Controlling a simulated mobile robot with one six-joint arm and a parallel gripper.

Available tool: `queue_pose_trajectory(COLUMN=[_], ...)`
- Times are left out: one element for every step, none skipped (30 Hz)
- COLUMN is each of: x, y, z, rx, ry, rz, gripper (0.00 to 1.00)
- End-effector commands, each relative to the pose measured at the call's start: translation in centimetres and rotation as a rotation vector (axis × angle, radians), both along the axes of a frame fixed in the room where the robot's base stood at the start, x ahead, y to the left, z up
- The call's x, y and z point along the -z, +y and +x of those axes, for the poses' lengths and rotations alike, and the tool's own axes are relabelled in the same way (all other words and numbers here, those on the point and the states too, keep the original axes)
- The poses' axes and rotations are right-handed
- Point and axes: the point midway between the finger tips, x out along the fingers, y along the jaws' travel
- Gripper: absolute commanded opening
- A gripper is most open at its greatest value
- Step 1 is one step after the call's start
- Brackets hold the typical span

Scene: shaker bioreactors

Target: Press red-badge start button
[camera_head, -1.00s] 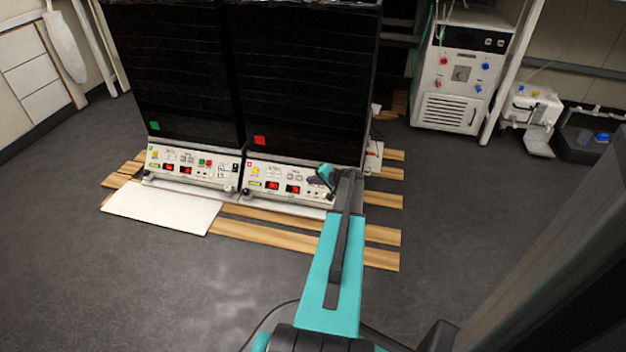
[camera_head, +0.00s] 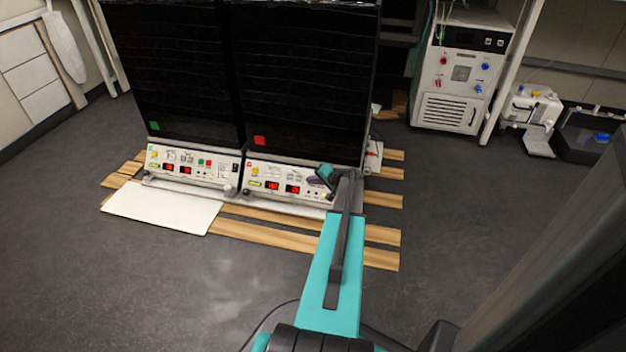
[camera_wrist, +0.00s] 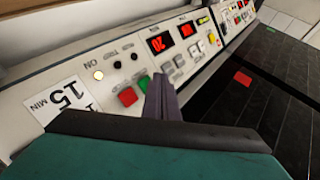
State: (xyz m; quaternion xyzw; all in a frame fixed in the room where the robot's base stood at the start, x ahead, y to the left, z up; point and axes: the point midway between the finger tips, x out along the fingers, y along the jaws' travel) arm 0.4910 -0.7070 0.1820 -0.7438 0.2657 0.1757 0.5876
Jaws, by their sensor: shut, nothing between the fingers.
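The red-badge shaker is the right of two black-covered units, with a red square badge (camera_head: 259,140) low on its cover. The badge also shows in the wrist view (camera_wrist: 242,78). Its white control panel (camera_head: 262,184) has lit red displays. In the wrist view, a red button (camera_wrist: 128,96) and a green button (camera_wrist: 144,82) sit side by side on this panel. My gripper (camera_wrist: 160,82) is shut and empty, its fingertips right beside the green button and partly overlapping it; I cannot tell whether they touch. In the head view my gripper (camera_head: 316,183) is at the panel's right part.
The left shaker has a green badge (camera_head: 154,126) and its own panel (camera_head: 200,178). Wooden slats (camera_head: 265,238) and a white board (camera_head: 160,211) lie in front. A white appliance (camera_head: 462,75) stands at the back right. The grey floor at left is open.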

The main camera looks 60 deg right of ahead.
Motion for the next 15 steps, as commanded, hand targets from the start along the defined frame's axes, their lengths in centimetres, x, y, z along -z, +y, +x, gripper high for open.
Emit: queue_pose_trajectory(x=[0.04,0.07,0.13,0.19,0.24,0.32,0.38,0.44,0.51,0.54,0.57,0.58,0.59,0.58,0.57], y=[-0.02,-0.05,-0.1,-0.15,-0.21,-0.29,-0.35,-0.42,-0.5,-0.53,-0.57,-0.6,-0.61,-0.61,-0.61], z=[0.01,0.0,-0.02,-0.03,-0.05,-0.07,-0.08,-0.1,-0.13,-0.15,-0.16,-0.17,-0.18,-0.19,-0.19], rx=[0.0,0.0,0.0,0.0,0.0,0.0,0.0,0.0,0.0,0.0,0.0,0.0,0.0,0.0,0.0], ry=[0.0,0.0,0.0,0.0,0.0,0.0,0.0,0.0,0.0,0.0,0.0,0.0,0.0,0.0,0.0], rz=[0.0,0.0,0.0,0.0,0.0,0.0,0.0,0.0,0.0,0.0,0.0,0.0,0.0,0.0,0.0], gripper=[0.0,0.0,0.0,0.0,0.0,0.0,0.0,0.0,0.0,0.0,0.0,0.0,0.0,0.0,0.0])
